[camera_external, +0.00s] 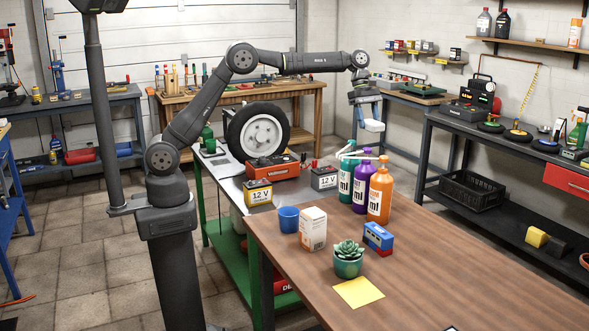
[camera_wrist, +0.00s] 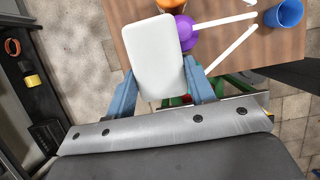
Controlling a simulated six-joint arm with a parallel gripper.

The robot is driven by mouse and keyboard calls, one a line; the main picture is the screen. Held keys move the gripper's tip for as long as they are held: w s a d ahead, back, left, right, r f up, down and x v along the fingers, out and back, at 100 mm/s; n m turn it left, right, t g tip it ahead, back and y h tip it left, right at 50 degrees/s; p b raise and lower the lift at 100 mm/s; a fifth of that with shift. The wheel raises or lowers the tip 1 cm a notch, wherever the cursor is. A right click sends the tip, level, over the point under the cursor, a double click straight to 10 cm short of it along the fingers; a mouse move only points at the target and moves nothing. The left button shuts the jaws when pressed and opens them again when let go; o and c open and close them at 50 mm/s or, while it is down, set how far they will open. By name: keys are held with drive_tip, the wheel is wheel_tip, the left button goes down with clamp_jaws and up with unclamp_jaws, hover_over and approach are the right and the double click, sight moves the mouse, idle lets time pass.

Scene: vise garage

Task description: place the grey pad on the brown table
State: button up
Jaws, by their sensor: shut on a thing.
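My gripper (camera_external: 368,112) is shut on the grey pad (camera_external: 373,126), a pale, flat, rounded block. In the wrist view the pad (camera_wrist: 156,58) sits between the two blue fingers of my gripper (camera_wrist: 160,78) and reaches out past them. The brown table (camera_external: 450,262) fills the lower right of the external view. The pad is up in the air, showing behind the bottles at the table's far end. In the wrist view it overlaps the edge of the brown table (camera_wrist: 215,42).
Teal (camera_external: 346,180), purple (camera_external: 362,187) and orange (camera_external: 380,192) bottles stand at the table's far end. A blue cup (camera_external: 288,219), white box (camera_external: 313,228), blue-red box (camera_external: 378,238), plant (camera_external: 348,260) and yellow note (camera_external: 358,292) are nearer. The table's right side is clear.

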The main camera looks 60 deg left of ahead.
drive_tip(key=s+d, duration=0.1)
drive_tip(key=d, duration=0.3)
drive_tip(key=s+d, duration=0.2)
drive_tip(key=d, duration=0.3)
drive_tip(key=s+d, duration=0.1)
drive_tip(key=d, duration=0.4)
drive_tip(key=shift+s, duration=0.2)
drive_tip(key=s+d, duration=3.4)
drive_tip(key=d, duration=0.2)
hover_over(397, 312)
drive_tip(key=a, duration=0.2)
drive_tip(key=f, duration=2.4)
drive_tip(key=shift+d+f, duration=0.2)
drive_tip(key=shift+f, duration=1.95)
drive_tip(key=shift+f, duration=0.15)
